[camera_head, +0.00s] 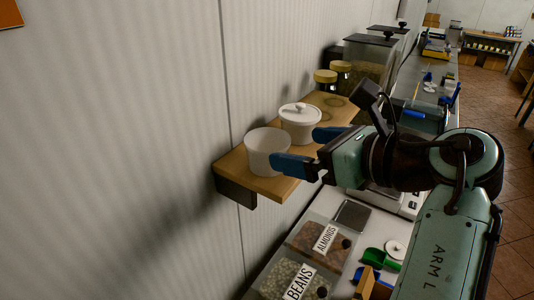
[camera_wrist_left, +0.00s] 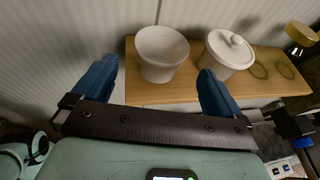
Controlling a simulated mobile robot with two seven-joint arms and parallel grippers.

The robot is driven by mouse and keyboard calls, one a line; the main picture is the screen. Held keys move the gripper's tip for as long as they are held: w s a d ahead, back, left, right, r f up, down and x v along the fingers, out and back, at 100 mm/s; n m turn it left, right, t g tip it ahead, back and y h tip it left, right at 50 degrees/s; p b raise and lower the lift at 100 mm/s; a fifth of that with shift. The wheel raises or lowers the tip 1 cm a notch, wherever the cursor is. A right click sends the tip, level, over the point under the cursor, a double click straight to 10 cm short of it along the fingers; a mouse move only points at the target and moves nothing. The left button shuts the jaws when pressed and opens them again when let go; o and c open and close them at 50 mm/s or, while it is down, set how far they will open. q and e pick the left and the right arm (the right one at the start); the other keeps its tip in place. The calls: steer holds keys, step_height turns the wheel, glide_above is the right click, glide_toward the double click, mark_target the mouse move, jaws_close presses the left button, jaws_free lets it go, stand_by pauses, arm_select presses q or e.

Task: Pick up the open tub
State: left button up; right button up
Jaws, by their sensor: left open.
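The open tub (camera_head: 266,152) is white, round and lidless, and stands upright near the front end of a wooden wall shelf (camera_head: 284,184). In the left wrist view the open tub (camera_wrist_left: 161,54) lies ahead, in line with the gap between the fingers. A white tub with a knobbed lid (camera_head: 299,122) stands just behind it on the shelf and also shows in the left wrist view (camera_wrist_left: 228,54). My left gripper (camera_head: 312,150) is open and empty, its blue fingers apart, in front of the shelf and facing the tub. The right gripper is not in view.
Jars with yellow lids (camera_head: 326,77) stand farther along the shelf. The corrugated wall (camera_head: 110,150) is close behind the shelf.

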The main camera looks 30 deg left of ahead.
arm_select(q)
glide_toward(254, 140)
steer(key=x, duration=0.4)
steer(key=shift+a+f, duration=0.2)
steer(key=c, duration=0.7)
